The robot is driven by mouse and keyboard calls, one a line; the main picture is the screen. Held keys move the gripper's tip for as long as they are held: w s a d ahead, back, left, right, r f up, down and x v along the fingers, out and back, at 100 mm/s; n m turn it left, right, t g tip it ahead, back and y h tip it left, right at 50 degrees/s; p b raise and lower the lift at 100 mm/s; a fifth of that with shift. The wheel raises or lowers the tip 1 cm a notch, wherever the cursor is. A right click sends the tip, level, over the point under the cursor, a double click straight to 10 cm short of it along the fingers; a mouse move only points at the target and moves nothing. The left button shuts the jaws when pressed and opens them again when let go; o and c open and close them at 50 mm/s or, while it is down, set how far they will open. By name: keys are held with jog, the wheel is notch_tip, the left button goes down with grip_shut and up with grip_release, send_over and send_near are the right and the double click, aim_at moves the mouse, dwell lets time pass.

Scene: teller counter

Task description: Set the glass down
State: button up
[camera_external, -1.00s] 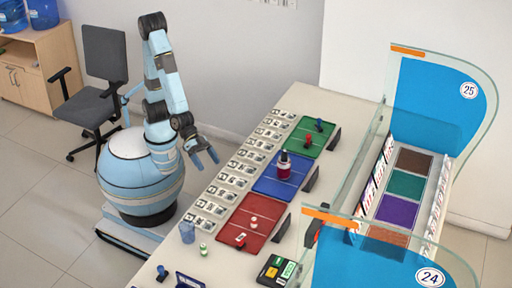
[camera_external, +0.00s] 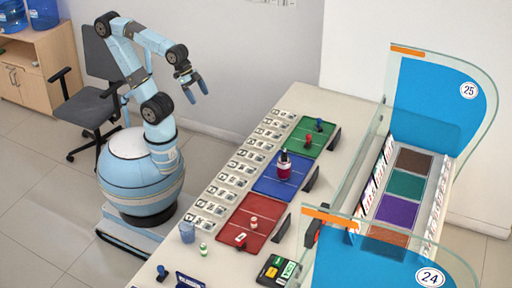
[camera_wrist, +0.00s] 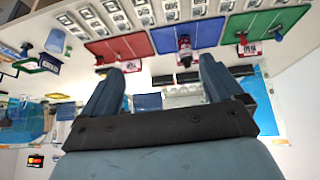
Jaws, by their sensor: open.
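The glass (camera_external: 187,232), a small translucent blue tumbler, stands upright on the counter (camera_external: 225,262) near its front left corner. It also shows at the upper left of the wrist view (camera_wrist: 55,41). My gripper (camera_external: 197,94) is open and empty, raised in the air behind the counter's long edge and well away from the glass. In the wrist view its two fingers (camera_wrist: 160,72) are spread with nothing between them.
A small green-and-white item (camera_external: 204,249) stands close to the glass. Red (camera_external: 262,208), blue (camera_external: 270,186) and green (camera_external: 318,140) mats with small items on them lie along the counter. Rows of cards line its near edge. Glass partitions stand beyond.

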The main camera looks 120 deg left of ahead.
jog(key=shift+o, duration=0.4)
jog(key=shift+g+y, duration=0.4)
jog(key=s, duration=0.1)
jog(key=s+a, duration=0.2)
jog(key=s, duration=0.1)
jog(key=shift+s+a+r, duration=0.1)
jog(key=shift+a+r, duration=0.05)
jog(key=shift+r, duration=0.1)
